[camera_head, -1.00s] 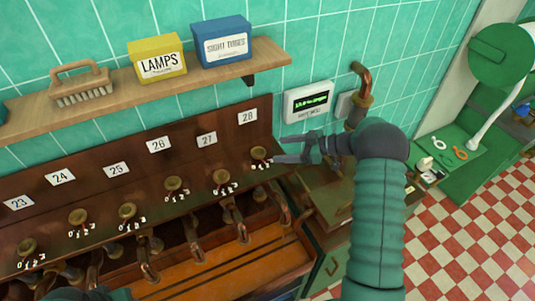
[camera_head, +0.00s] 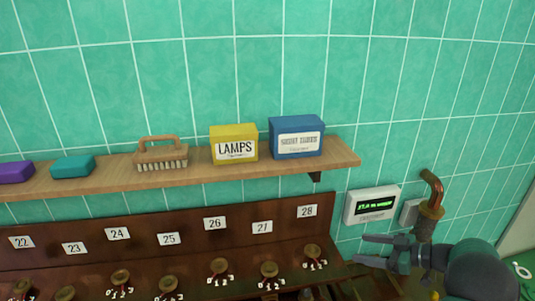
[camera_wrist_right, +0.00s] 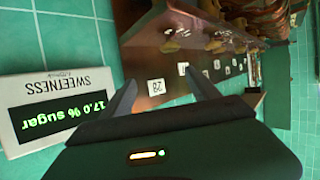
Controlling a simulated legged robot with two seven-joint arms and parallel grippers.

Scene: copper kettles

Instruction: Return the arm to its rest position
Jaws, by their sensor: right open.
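My right gripper (camera_head: 359,250) is at the lower right of the head view, its two dark fingers apart and pointing left. Nothing is between them. It is just right of the brass knob under label 28 (camera_head: 313,252), with a gap between, and below the sweetness display (camera_head: 373,204). In the right wrist view the gripper's fingers (camera_wrist_right: 163,88) stand apart, with the 28 label (camera_wrist_right: 156,87) seen beyond them. The display (camera_wrist_right: 55,110) there reads 17.0 % sugar. My left gripper is not seen.
The brown knob panel (camera_head: 190,226) runs along the lower wall with several numbered knobs. Above it a wooden shelf (camera_head: 340,160) holds a brush (camera_head: 162,155), a yellow LAMPS box (camera_head: 234,143) and a blue box (camera_head: 297,137). A copper pipe (camera_head: 432,195) rises close behind my right arm.

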